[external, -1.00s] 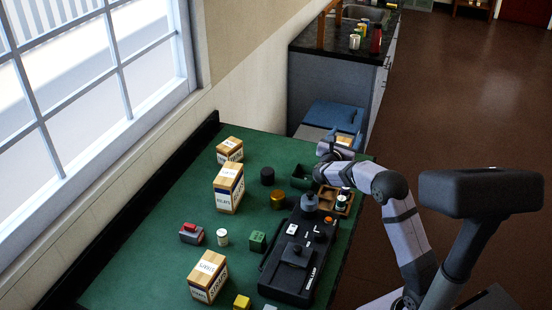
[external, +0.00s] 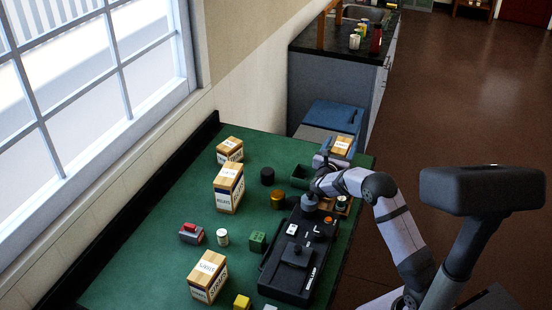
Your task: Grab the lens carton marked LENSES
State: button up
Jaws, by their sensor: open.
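Several tan cartons with white labels stand on the green table. The labels are too small for me to tell surely which reads LENSES.
A black lever unit (external: 293,262) lies in front of my wrist. A green tray (external: 301,177) and a partly hidden wooden tray are beside my arm. Black (external: 267,176) and gold (external: 277,200) cylinders and a green block (external: 257,241) stand left of it. The table's left side is fairly clear.

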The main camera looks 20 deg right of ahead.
aim_at(344, 140)
jog(key=shift+f, duration=0.1)
jog(key=shift+f, duration=0.3)
jog(key=shift+w+d+f, duration=0.1)
jog(key=shift+w+d, duration=0.1)
jog(key=shift+d, duration=0.05)
jog(key=shift+p+x, duration=0.75)
jog(key=shift+x, duration=1.45)
jog(key=shift+f, duration=0.1)
jog(key=c, duration=1.4)
